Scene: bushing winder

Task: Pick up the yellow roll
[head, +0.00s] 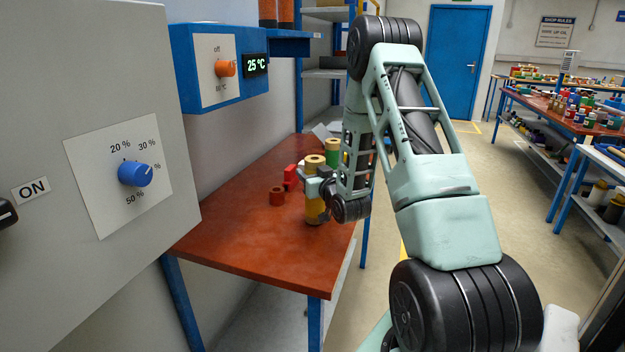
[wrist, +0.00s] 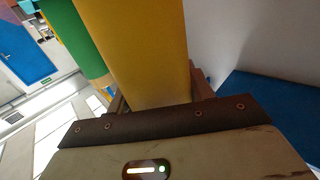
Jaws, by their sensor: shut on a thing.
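The yellow roll (head: 313,206) stands upright near the right edge of the red-brown table (head: 255,240) in the head view. My gripper (head: 318,187) is at the roll from the right side and is shut on it. In the wrist view the yellow roll (wrist: 138,50) fills the top middle, between the jaws (wrist: 152,105). The fingertips are mostly hidden behind the roll and the gripper body. I cannot tell whether the roll's base still touches the table.
A green roll (head: 332,150) stands just behind the yellow one; it also shows in the wrist view (wrist: 82,42). The table's front is clear. Grey cabinet (head: 80,270) at left.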

